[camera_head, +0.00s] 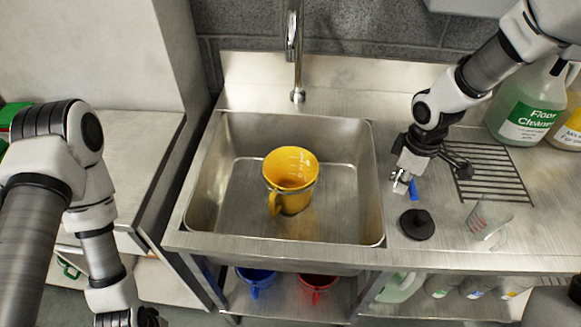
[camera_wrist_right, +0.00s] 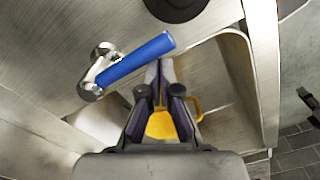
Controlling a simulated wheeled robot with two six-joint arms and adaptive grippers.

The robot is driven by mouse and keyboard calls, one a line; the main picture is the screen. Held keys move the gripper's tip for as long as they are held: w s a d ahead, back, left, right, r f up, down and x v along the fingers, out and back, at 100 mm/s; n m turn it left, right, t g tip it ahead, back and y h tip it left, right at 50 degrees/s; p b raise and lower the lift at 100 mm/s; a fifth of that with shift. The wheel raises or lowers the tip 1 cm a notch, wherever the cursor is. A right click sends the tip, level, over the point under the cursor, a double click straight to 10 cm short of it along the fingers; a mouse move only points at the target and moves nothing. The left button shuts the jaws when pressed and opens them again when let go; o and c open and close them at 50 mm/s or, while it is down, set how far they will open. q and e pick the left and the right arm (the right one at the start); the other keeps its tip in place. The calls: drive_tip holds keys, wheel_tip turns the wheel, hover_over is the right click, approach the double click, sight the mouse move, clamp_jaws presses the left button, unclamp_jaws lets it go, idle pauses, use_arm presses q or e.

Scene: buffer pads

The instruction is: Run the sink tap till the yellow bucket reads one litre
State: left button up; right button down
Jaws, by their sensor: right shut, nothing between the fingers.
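The yellow bucket (camera_head: 291,172), a jug with a handle and pale scale marks, stands upright in the steel sink (camera_head: 229,215). Part of it shows behind my fingers in the right wrist view (camera_wrist_right: 162,125). The chrome tap spout (camera_head: 297,93) hangs over the sink's back; I see no stream from it. A chrome valve with a blue lever (camera_head: 414,190) is on the counter right of the sink; the lever is large in the right wrist view (camera_wrist_right: 138,60). My right gripper (camera_wrist_right: 160,66) is shut and empty, its tips close by the lever; contact is unclear. My left gripper is mostly cut off at the bottom left.
A black round stopper (camera_head: 416,225) and a clear beaker (camera_head: 489,221) stand on the right counter. Floor cleaner (camera_head: 531,105) stands behind the drain grooves. A blue bucket (camera_head: 257,279) and a red bucket (camera_head: 318,285) are on the shelf below.

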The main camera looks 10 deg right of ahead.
drive_tip(key=shift+s+d, duration=0.2)
drive_tip(key=shift+d, duration=0.05)
drive_tip(key=shift+s+d+b, duration=0.1)
drive_tip(key=shift+d+b, duration=0.2)
drive_tip(key=shift+d, duration=0.05)
drive_tip(key=shift+s+d, duration=0.25)
drive_tip(key=shift+d, duration=0.45)
